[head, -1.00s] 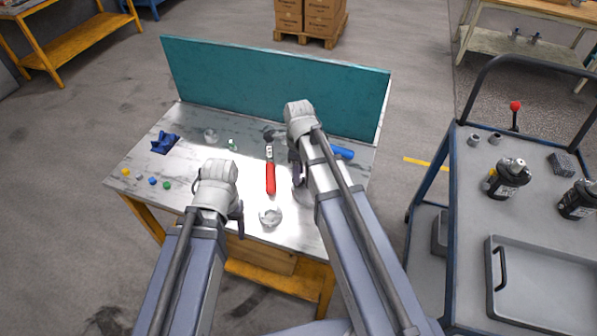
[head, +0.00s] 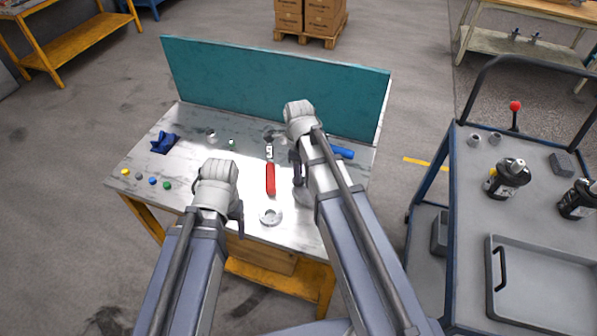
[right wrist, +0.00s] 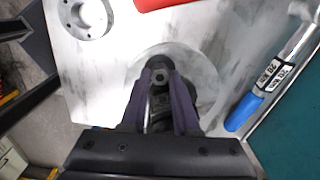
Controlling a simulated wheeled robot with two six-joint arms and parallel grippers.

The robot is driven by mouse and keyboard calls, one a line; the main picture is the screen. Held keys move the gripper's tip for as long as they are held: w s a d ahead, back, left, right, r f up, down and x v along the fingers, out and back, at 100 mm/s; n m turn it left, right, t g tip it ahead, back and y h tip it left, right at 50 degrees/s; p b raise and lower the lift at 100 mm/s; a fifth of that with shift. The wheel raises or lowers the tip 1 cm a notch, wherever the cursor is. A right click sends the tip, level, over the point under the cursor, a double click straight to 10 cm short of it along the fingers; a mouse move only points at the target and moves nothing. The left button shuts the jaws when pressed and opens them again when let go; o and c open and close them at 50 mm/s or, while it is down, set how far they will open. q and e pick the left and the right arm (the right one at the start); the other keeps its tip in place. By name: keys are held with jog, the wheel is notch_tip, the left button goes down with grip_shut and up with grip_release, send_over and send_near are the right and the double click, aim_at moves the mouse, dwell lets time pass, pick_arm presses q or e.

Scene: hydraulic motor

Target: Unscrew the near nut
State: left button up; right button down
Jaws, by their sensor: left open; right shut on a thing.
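My right gripper (head: 297,176) points down at the workbench, and its arm partly hides it in the head view. In the right wrist view its dark fingers (right wrist: 160,72) are shut on a small dark part that looks like the near nut (right wrist: 160,78). The fingers hide most of this nut. A pale round part (right wrist: 203,85) lies below and around it on the bench top. My left gripper (head: 238,216) is open and empty near the front of the bench, mostly hidden behind its wrist.
The workbench (head: 200,180) carries a flanged ring (head: 270,215), a red-handled tool (head: 270,179), a blue-handled tool (head: 341,153), a blue holder (head: 163,142) and several small coloured pieces at left. A teal panel (head: 270,88) closes the back. A trolley (head: 470,250) stands right.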

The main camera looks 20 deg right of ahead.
jog(key=n, duration=0.5)
jog(key=shift+n, duration=0.3)
jog(key=n, duration=0.4)
jog(key=shift+r+n, duration=0.1)
jog(key=shift+n, duration=0.2)
jog(key=c, duration=0.9)
grip_release()
